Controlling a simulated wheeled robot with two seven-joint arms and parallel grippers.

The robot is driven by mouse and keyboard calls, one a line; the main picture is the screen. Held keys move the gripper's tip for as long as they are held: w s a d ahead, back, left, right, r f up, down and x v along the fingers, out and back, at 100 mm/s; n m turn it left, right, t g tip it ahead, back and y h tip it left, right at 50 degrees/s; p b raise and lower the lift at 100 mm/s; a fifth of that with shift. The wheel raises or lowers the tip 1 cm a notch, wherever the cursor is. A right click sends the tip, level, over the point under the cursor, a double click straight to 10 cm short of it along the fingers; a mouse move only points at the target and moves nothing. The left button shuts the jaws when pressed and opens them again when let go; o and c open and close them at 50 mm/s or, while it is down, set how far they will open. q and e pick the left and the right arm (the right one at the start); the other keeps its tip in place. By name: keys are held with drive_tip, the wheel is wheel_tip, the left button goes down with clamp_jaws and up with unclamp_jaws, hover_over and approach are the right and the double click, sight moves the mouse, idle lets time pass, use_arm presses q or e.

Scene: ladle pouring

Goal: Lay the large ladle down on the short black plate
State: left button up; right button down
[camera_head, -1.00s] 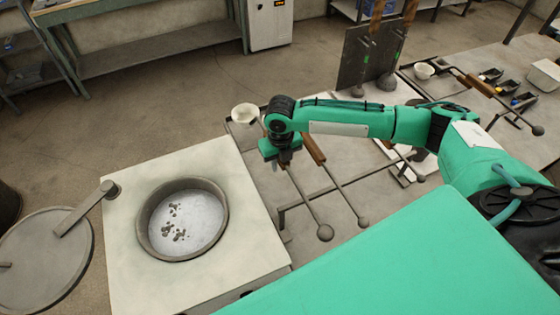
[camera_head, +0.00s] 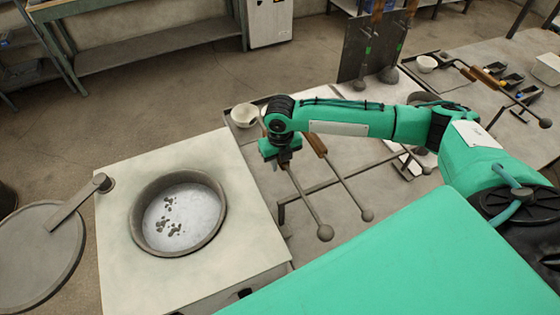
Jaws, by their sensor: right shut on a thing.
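My right gripper (camera_head: 284,158) is shut on the handle of a ladle. Its white bowl (camera_head: 244,115) is at upper left of the gripper, and its grey rod runs down right to a ball end (camera_head: 325,232). The ladle is held above the floor-side end of the grey table, right of the furnace. A dark plate (camera_head: 368,45) stands upright at the back of the table; I cannot tell whether it is the short black plate. My left gripper is not in view.
A second ladle (camera_head: 343,182) with a wooden handle lies beside the held one. A furnace (camera_head: 122,246) with a round pot (camera_head: 136,236) of molten metal is at left, beside a round lid (camera_head: 42,255). Another ladle (camera_head: 488,77) and small black trays lie at right.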

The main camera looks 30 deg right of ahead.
drive_tip(key=shift+f, duration=0.1)
idle(0.4)
drive_tip(key=c, duration=1.2)
unclamp_jaws()
drive_tip(key=shift+o, duration=0.4)
drive_tip(key=shift+f, duration=0.15)
wheel_tip(320, 180, up, 14)
drive_tip(key=shift+s+f+b, duration=0.1)
drive_tip(key=shift+s+b, duration=0.05)
drive_tip(key=shift+b, duration=1.1)
wheel_tip(320, 180, up, 7)
drive_tip(key=p, duration=0.8)
